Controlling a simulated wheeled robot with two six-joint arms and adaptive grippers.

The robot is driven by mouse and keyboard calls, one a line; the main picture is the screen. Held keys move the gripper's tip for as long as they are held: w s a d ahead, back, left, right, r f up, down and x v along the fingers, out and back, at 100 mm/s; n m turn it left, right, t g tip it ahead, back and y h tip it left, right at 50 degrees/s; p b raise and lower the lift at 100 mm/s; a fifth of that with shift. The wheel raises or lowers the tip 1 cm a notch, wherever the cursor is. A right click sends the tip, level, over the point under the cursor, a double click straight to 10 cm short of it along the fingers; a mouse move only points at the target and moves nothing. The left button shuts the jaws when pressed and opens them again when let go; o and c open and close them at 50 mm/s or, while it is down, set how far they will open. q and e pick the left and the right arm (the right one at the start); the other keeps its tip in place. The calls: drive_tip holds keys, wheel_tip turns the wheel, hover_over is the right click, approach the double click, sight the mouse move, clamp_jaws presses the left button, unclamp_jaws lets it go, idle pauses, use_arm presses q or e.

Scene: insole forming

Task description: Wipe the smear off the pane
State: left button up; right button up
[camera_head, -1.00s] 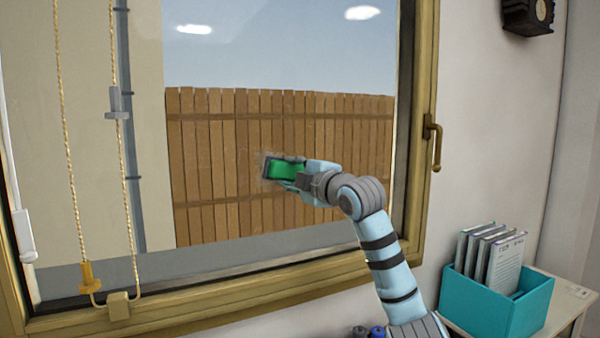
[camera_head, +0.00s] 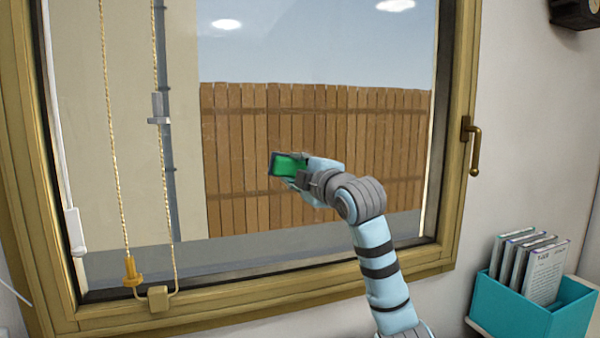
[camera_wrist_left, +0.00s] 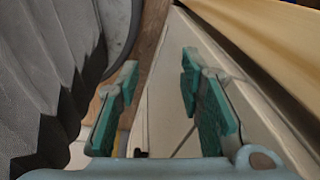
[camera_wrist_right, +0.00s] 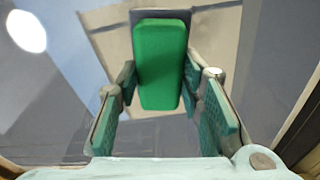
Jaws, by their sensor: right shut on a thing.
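The window pane (camera_head: 320,55) fills most of the head view, with a wooden fence showing behind it. My right gripper (camera_head: 299,172) is shut on a green wiping block with a dark edge (camera_head: 284,165), held at the pane's lower middle. In the right wrist view the green block (camera_wrist_right: 161,65) sits between the fingertips; I cannot tell whether it touches the glass. No pale smear stands out around the block; the glass behind it is hidden. My left gripper (camera_wrist_left: 160,100) shows only in its wrist view, open and empty.
The yellow-brown window frame (camera_head: 300,295) surrounds the pane, with a handle (camera_head: 472,146) at right. Beaded cords (camera_head: 112,130) with an orange pull (camera_head: 130,272) hang at left. A teal box of booklets (camera_head: 530,305) stands at lower right.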

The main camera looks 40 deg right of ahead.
drive_tip(key=shift+s+d+r+b, duration=0.1)
drive_tip(key=shift+d+r+b, duration=0.05)
drive_tip(key=shift+d+b, duration=0.2)
drive_tip(key=s+d+b, duration=0.3)
drive_tip(key=d, duration=0.6)
drive_tip(key=shift+s+d, duration=0.2)
drive_tip(key=shift+d, duration=0.2)
drive_tip(key=b+v, duration=0.1)
drive_tip(key=v, duration=0.1)
drive_tip(key=b+v, duration=0.1)
drive_tip(key=v, duration=0.1)
drive_tip(key=a+b+v, duration=0.1)
drive_tip(key=v, duration=0.1)
drive_tip(key=shift+w+d+b, duration=0.1)
drive_tip(key=shift+w+b, duration=0.05)
drive_tip(key=shift+b, duration=0.2)
